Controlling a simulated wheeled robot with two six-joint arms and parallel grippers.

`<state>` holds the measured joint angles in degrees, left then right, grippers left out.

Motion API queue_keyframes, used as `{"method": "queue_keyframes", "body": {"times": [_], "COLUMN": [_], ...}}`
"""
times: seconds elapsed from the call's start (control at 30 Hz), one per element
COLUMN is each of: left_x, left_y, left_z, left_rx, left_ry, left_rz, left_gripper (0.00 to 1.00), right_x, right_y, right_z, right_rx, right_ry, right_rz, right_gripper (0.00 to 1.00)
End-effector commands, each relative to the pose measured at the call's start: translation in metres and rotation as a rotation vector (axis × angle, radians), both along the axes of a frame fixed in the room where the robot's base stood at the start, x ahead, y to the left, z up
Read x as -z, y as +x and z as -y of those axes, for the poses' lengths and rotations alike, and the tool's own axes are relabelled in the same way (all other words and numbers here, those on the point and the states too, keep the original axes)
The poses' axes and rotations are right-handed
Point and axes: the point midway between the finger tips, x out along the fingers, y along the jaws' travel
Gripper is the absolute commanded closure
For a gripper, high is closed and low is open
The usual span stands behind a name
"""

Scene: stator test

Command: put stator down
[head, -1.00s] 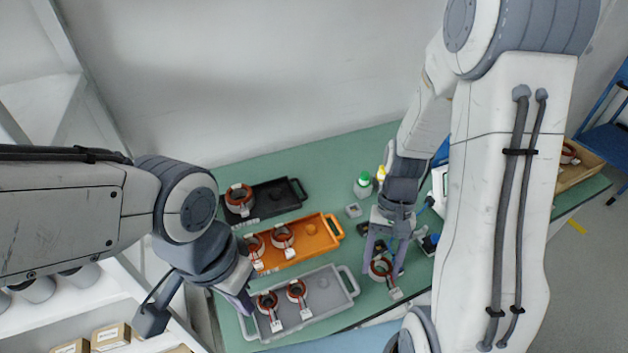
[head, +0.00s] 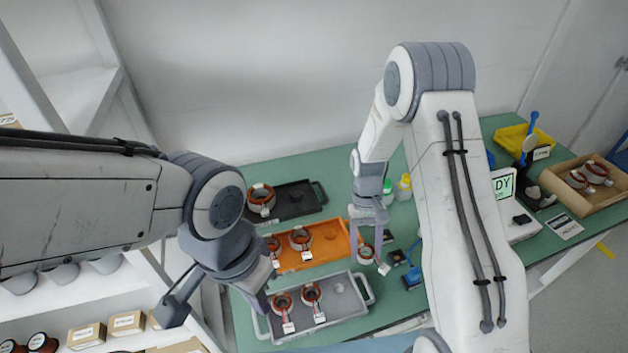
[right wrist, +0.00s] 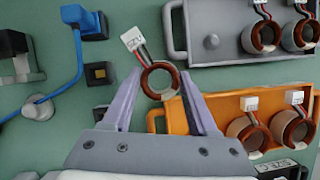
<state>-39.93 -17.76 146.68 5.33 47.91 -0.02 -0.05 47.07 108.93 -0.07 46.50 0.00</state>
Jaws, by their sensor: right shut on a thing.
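My right gripper (head: 366,240) is shut on a stator (head: 366,255), a copper-coloured ring with a white tag, beside the right end of the orange tray (head: 330,262). In the right wrist view the stator (right wrist: 160,80) sits between the two fingertips, its tag pointing up and left. The grey tray (head: 345,312) and orange tray each hold two stators. The black tray (head: 295,210) holds one. My left gripper (head: 215,305) is open and empty, left of the trays. Whether the held stator touches anything below is unclear.
A white device with a green screen (head: 503,184), a yellow bin (head: 512,138) and a wooden box (head: 550,182) of stators stand on the right. Bottles (head: 403,188) stand behind my right gripper. A blue cabled part (right wrist: 40,105) lies near it. My right arm hides some table.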

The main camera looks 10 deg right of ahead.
Motion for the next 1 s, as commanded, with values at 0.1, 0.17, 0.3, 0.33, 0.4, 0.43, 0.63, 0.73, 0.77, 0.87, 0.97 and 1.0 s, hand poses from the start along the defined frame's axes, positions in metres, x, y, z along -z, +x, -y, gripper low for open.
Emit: {"method": "queue_keyframes", "body": {"times": [0.1, 0.17, 0.3, 0.33, 0.4, 0.43, 0.63, 0.73, 0.77, 0.87, 0.97, 1.0], "left_x": [0.001, 0.003, 0.014, 0.017, 0.025, 0.028, 0.048, 0.055, 0.057, 0.062, 0.064, 0.063], "left_y": [0.000, 0.000, 0.000, 0.000, 0.000, 0.000, 0.000, 0.000, 0.000, 0.000, 0.000, 0.000], "left_z": [0.000, 0.000, 0.000, 0.000, 0.000, 0.000, 0.000, 0.000, 0.000, 0.000, 0.000, 0.000], "left_rx": [0.000, 0.000, 0.000, 0.000, 0.000, 0.000, 0.000, 0.000, 0.000, 0.000, 0.000, 0.000], "left_ry": [0.000, 0.000, 0.000, 0.000, 0.000, 0.000, 0.000, 0.000, 0.000, 0.000, 0.000, 0.000], "left_rz": [0.000, 0.000, 0.000, 0.000, 0.000, 0.000, 0.000, 0.000, 0.000, 0.000, 0.000, 0.000], "left_gripper": [1.00, 1.00, 1.00, 1.00, 1.00, 1.00, 1.00, 1.00, 1.00, 1.00, 1.00, 1.00], "right_x": [-0.002, -0.006, -0.024, -0.030, -0.044, -0.050, -0.081, -0.090, -0.092, -0.096, -0.098, -0.099], "right_y": [-0.001, -0.003, -0.016, -0.021, -0.035, -0.041, -0.088, -0.109, -0.114, -0.128, -0.137, -0.139], "right_z": [0.000, -0.002, -0.007, -0.007, -0.010, -0.010, -0.007, -0.003, -0.001, 0.003, 0.006, 0.007], "right_rx": [-0.009, -0.036, -0.177, -0.221, -0.339, -0.392, -0.742, -0.885, -0.922, -1.019, -1.079, -1.094], "right_ry": [0.001, 0.002, 0.009, 0.009, 0.013, 0.014, 0.014, 0.011, 0.009, 0.004, 0.001, 0.000], "right_rz": [0.001, 0.005, 0.017, 0.019, 0.026, 0.027, 0.027, 0.020, 0.019, 0.012, 0.006, 0.002], "right_gripper": [1.00, 1.00, 1.00, 1.00, 1.00, 1.00, 1.00, 1.00, 1.00, 1.00, 1.00, 1.00]}}
